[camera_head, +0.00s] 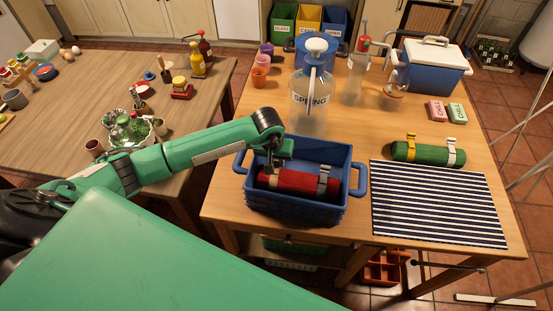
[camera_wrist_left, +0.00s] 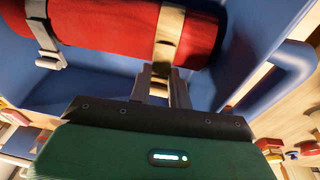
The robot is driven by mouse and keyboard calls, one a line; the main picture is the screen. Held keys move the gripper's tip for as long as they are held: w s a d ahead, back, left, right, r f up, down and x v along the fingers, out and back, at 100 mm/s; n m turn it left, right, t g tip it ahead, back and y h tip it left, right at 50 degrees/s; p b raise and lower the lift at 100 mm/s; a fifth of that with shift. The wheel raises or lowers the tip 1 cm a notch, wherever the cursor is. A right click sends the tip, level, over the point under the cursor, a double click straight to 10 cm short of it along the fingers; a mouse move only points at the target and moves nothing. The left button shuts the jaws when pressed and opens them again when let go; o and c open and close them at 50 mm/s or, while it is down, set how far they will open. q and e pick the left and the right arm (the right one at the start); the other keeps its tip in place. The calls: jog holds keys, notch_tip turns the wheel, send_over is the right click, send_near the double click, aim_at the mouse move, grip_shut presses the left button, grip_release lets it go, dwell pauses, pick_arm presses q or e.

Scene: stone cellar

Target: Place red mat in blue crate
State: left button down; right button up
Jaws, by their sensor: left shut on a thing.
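The red mat (camera_head: 295,181) is rolled up with a beige strap and a grey strap. It lies lengthwise inside the blue crate (camera_head: 288,209), between its walls; whether it touches the floor of the crate I cannot tell. My left gripper (camera_head: 273,168) reaches down into the crate at the mat's left part. In the left wrist view the gripper (camera_wrist_left: 160,82) is shut on the red mat (camera_wrist_left: 110,28) at its beige strap; the crate's blue wall (camera_wrist_left: 260,30) shows behind. My right gripper is not in view.
A striped cloth (camera_head: 438,203) and a rolled green mat (camera_head: 428,152) lie right of the crate. A large clear dispenser (camera_head: 312,98) stands behind it. A blue cooler (camera_head: 432,68) is at the back right. A second table (camera_head: 70,130) with several items stands left.

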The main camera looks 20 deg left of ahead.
pick_arm(q)
jog(key=shift+f, duration=0.4)
jog(key=c, duration=1.5)
grip_release()
jog(key=shift+o, duration=1)
jog(key=b+v, duration=0.4)
jog(key=v, duration=0.8)
